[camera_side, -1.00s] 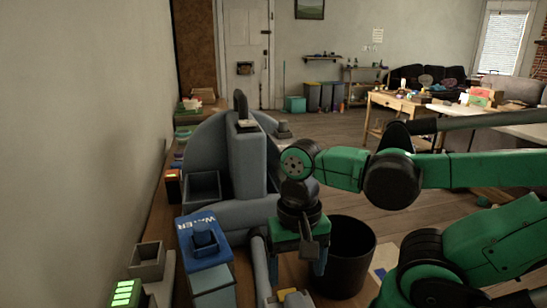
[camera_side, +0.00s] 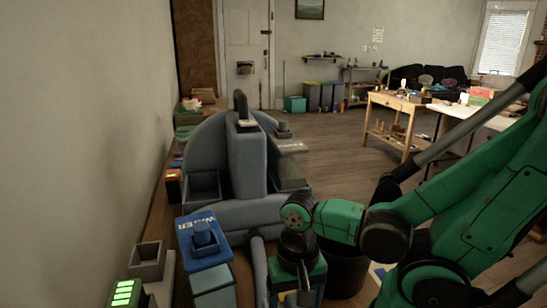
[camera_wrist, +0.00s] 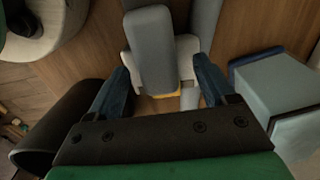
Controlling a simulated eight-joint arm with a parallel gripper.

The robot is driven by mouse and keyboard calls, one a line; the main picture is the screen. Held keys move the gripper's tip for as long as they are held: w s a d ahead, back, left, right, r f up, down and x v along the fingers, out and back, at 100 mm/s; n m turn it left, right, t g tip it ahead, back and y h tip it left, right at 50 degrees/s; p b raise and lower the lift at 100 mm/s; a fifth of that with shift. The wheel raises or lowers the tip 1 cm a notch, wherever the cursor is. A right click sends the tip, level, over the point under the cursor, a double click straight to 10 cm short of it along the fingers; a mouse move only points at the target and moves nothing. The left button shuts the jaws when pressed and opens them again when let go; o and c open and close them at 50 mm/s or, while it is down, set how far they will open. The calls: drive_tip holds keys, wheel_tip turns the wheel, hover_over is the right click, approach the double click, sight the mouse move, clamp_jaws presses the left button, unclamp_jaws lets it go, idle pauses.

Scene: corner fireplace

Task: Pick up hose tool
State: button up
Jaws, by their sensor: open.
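A grey piece with a pale block and a yellow part, which looks like the hose tool (camera_wrist: 152,45), lies at the upper middle of the wrist view. My gripper (camera_wrist: 162,88) is open above it. Its two blue fingers stand on either side of the pale block and the yellow part. I cannot tell whether they touch it. In the side view my gripper (camera_side: 297,292) points down at the bottom edge, and its fingertips are mostly cut off. Only a small yellow bit of the tool (camera_side: 285,297) shows there.
A large grey machine (camera_side: 248,160) stands behind my gripper. A grey tube (camera_side: 259,268) lies just left of it. A black bin (camera_side: 345,270) is close on the right. The wall bounds the left side.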

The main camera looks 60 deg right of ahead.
clamp_jaws()
idle(0.3)
drive_tip(key=shift+r, duration=0.15)
idle(0.3)
